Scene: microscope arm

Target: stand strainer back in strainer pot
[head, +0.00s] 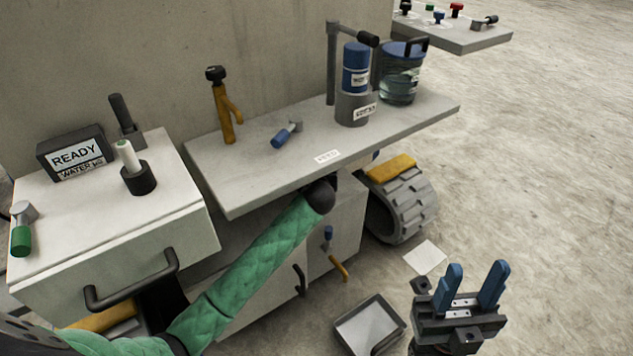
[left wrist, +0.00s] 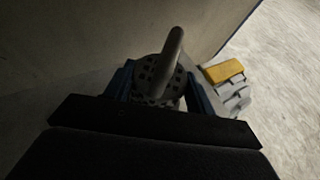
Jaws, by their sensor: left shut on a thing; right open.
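In the left wrist view, the blue fingers of my left gripper (left wrist: 160,88) are on either side of a dark, round, perforated piece that looks like the strainer (left wrist: 152,72), with a grey rod-like handle rising from it. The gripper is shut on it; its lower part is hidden. In the head view my left arm reaches to the front edge of the shelf, and its hand is hidden. I cannot tell for certain which container is the strainer pot; a labelled grey pot (head: 352,112) holds a blue canister (head: 355,78). My right gripper (head: 470,285) is open and empty over the floor.
A blue-rimmed clear bucket (head: 400,82) stands right of the grey pot. A yellow tool (head: 225,112) and blue-handled piece (head: 286,134) are on the shelf (head: 225,185). A black cup (head: 138,180) stands on the left cabinet. A tread wheel (head: 405,205) and tray (head: 368,327) are below.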

